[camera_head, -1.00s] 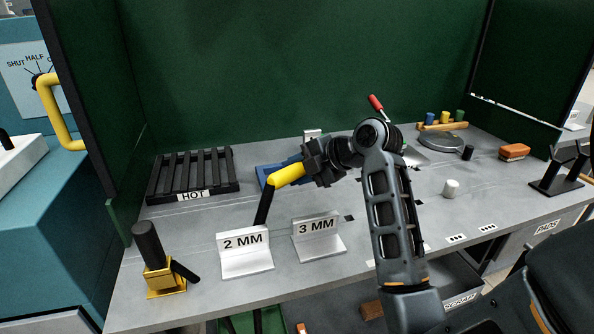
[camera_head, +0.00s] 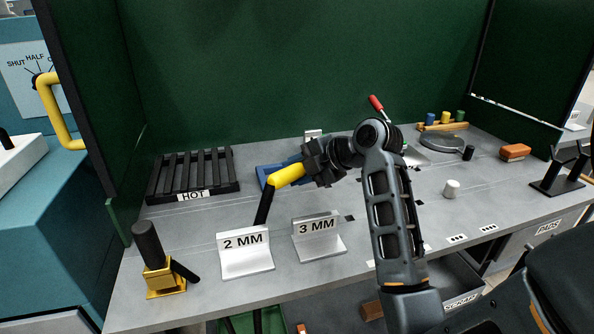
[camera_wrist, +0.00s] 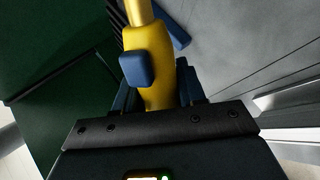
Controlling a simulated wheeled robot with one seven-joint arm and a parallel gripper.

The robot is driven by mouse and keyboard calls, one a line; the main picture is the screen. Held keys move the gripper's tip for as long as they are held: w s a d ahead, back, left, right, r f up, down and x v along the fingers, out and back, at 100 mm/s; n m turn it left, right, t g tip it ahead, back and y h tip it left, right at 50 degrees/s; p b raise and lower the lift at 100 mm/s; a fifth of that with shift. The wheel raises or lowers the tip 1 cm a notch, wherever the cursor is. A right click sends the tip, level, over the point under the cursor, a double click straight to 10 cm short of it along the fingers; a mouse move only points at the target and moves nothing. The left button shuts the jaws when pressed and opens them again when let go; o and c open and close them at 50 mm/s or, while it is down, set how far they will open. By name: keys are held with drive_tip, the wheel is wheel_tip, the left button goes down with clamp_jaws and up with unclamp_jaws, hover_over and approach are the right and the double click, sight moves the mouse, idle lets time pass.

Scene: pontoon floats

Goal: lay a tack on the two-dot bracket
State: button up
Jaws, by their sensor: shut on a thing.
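My gripper (camera_head: 312,166) is shut on a yellow torch (camera_head: 288,175), held above the middle of the bench. Its black lower part slants down behind the 2 MM stand. In the wrist view the torch (camera_wrist: 148,85) runs away from my jaws, with a blue trigger (camera_wrist: 137,70) on its side. I cannot make out a bracket with two dots; small dotted labels (camera_head: 457,239) sit along the bench's front edge, and my arm hides part of the bench.
Metal stands marked 2 MM (camera_head: 245,255) and 3 MM (camera_head: 318,240) stand in front of the torch. A black HOT rack (camera_head: 193,175) is at left, with a brass holder (camera_head: 165,281) nearer. A white cylinder (camera_head: 451,188) and orange block (camera_head: 515,151) are at right.

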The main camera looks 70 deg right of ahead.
sight(299, 164)
drive_tip(key=shift+w+d+f+b, duration=0.25)
drive_tip(key=shift+d+f+b, duration=0.1)
drive_tip(key=shift+b, duration=0.1)
idle(2.4)
drive_tip(key=shift+s+a+r, duration=0.1)
drive_tip(key=shift+a+r, duration=0.05)
drive_tip(key=shift+r, duration=0.05)
idle(0.5)
drive_tip(key=r+p, duration=0.1)
drive_tip(key=s+a+r+p, duration=0.1)
drive_tip(key=a+r+p, duration=0.1)
drive_tip(key=shift+s+r, duration=0.2)
drive_tip(key=shift+s, duration=0.2)
drive_tip(key=shift+s+a+r, duration=0.35)
drive_tip(key=shift+a, duration=0.1)
drive_tip(key=shift+f, duration=0.1)
